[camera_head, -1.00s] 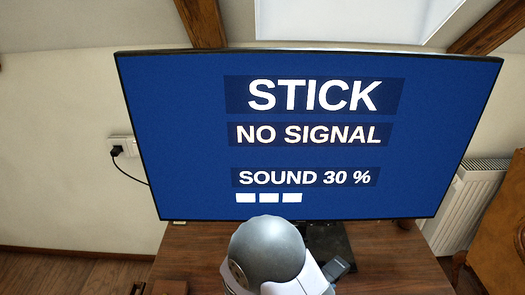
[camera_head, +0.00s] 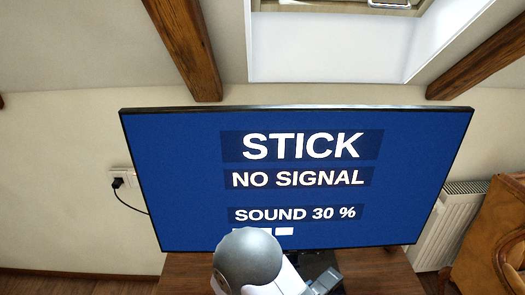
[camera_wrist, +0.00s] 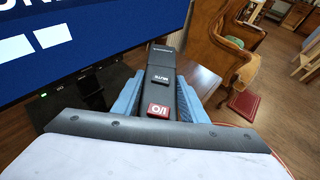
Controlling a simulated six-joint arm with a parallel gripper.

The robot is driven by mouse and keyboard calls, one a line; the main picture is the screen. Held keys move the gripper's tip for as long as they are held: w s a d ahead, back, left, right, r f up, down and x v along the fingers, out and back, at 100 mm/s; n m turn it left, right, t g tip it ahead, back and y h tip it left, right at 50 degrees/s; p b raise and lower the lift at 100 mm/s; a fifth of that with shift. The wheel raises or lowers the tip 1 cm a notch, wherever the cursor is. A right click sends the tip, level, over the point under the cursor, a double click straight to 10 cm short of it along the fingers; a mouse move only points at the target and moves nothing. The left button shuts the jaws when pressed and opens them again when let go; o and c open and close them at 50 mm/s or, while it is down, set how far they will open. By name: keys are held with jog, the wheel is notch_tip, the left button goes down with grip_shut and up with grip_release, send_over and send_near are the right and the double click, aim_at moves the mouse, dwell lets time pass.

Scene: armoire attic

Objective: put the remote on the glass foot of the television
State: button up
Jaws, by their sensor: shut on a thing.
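In the wrist view my gripper (camera_wrist: 160,82) is shut on the dark remote (camera_wrist: 160,62), with a blue finger on each side of it. The remote points away from the wrist and shows a red I/O button and a MUTE button. The television (camera_head: 290,180) stands at the back of the brown table, its blue screen reading STICK and NO SIGNAL. Its dark glossy foot (camera_wrist: 115,78) lies left of the held remote in the wrist view. In the head view my arm hides part of the foot, and the remote cannot be made out clearly.
The brown wooden table (camera_head: 380,272) has bare surface right of my arm. A socket with a plug (camera_head: 118,182) is on the left wall, and a white radiator (camera_head: 440,225) stands at the right. A brown armchair (camera_wrist: 225,55) stands beyond the remote.

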jog(key=shift+a+f+b, duration=0.2)
jog(key=shift+f+b, duration=0.35)
jog(key=a+f+n+t+y+b, duration=0.1)
jog(key=a+f+n+y+b, duration=0.1)
jog(key=a+f+b, duration=0.3)
jog(key=s+a+f+n+t+y+b, duration=0.1)
jog(key=a+f+n+t+y+b, duration=0.1)
jog(key=a+f+b, duration=0.4)
jog(key=s+a+f+n+t+y+b, duration=0.1)
jog(key=a+f+b, duration=0.5)
jog(key=a+b, duration=0.7)
jog(key=shift+a+n+t+y+b, duration=0.1)
jog(key=shift+n+t+y+b, duration=0.4)
jog(key=shift+b, duration=2.1)
jog(key=shift+s+a+r+n+y+b, duration=0.1)
jog(key=shift+a+r+n+y+b, duration=0.1)
jog(key=shift+a+n+y, duration=0.55)
jog(key=shift+s+a+r+n+y+b, duration=0.1)
jog(key=shift+a+r+n+y, duration=0.15)
jog(key=shift+a+n+y, duration=0.5)
jog(key=shift+s+a+r+n+y+b, duration=0.1)
jog(key=shift+a+r+n+y+b, duration=0.1)
jog(key=shift+a+n+y, duration=0.55)
